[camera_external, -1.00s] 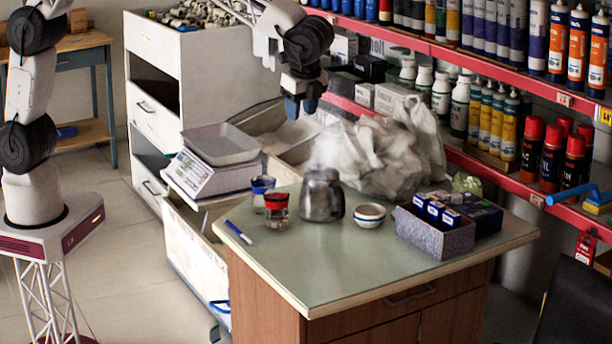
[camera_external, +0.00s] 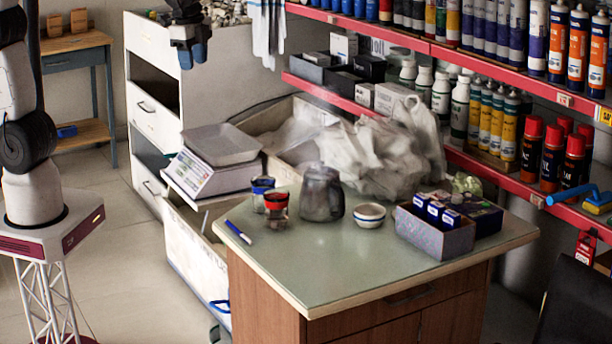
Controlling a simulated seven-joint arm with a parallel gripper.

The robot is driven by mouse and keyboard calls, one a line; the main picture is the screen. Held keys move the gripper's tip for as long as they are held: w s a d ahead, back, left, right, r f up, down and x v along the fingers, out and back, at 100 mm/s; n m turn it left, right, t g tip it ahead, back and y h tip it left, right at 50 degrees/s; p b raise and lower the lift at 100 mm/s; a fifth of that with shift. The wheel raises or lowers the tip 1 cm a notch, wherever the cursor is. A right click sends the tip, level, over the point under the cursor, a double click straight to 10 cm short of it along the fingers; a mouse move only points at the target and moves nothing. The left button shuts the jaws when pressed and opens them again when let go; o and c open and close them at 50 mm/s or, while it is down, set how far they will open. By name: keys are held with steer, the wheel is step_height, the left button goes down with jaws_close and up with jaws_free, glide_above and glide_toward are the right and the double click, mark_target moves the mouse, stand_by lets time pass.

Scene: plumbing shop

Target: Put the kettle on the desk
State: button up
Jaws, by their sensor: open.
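A dark grey, rounded kettle (camera_external: 321,196) stands upright on the greenish top of the desk (camera_external: 370,272), toward its back left part. Its outline is somewhat blurred. My gripper (camera_external: 192,58) is at the upper left, in front of the white drawer cabinet, well above and to the left of the kettle and apart from it. Its blue fingertips point down, and it is open with nothing visible between the fingers.
Beside the kettle are a red-rimmed cup (camera_external: 277,206), a blue-rimmed cup (camera_external: 262,192) and a small bowl (camera_external: 369,215). A box (camera_external: 436,230) stands right, a blue pen (camera_external: 238,232) left. A scale (camera_external: 213,165) and plastic bag (camera_external: 375,155) lie behind. The desk's front is clear.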

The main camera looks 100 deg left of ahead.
steer(key=s+d+f+n+t, duration=0.1)
steer(key=s, duration=1.1)
steer(key=s+d+f+n+t+h, duration=0.1)
steer(key=s+n, duration=0.1)
steer(key=s, duration=1)
steer(key=shift+s+f, duration=0.25)
steer(key=shift+f, duration=0.15)
